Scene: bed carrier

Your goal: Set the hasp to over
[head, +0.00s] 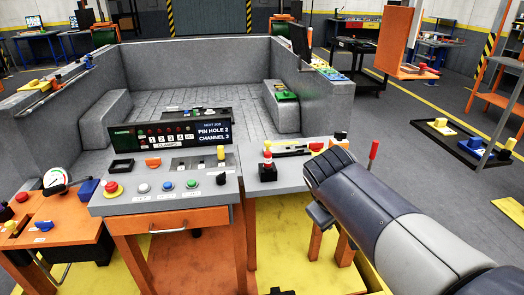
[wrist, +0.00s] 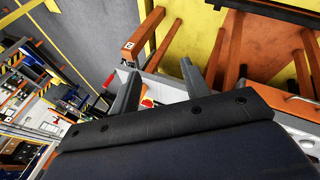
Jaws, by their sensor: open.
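I cannot surely pick out the hasp in either view. The grey side panel (head: 300,183) right of the main console carries small fittings, among them a black block with a red and yellow knob (head: 267,165). My gripper (wrist: 158,85) is open, its two grey fingers apart with nothing seen held between them. In the head view my arm reaches in from the lower right, and its end is beside the panel's right edge, covering part of it. In the wrist view a small red part (wrist: 147,102) and a bit of pale panel show between the fingers.
The main console (head: 165,205) has buttons, a red stop knob (head: 113,189) and a display (head: 170,134) reading "PIN HOLE 2 CHANNEL 3". A red-handled lever (head: 373,150) stands beyond my arm. A black tray (head: 462,143) is at the right. Orange legs stand below the panel.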

